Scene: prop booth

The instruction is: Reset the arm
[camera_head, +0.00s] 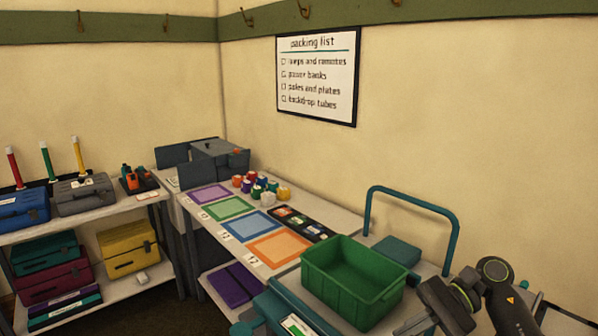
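One dark grey arm of mine (495,290) comes in at the bottom right corner, beside the green crate (355,282); I take it to be my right arm. Its gripper end is cut off by the bottom edge, so its fingers do not show clearly. The arm appears apart from the crate. My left gripper is not in view. The green crate is open and looks empty.
A teal cart handle (412,212) rises behind the crate. The table carries coloured mats (229,208), several small coloured pots (262,186) and a black tray (299,223). Shelves (100,213) at left hold cases. A packing list (318,78) hangs on the wall.

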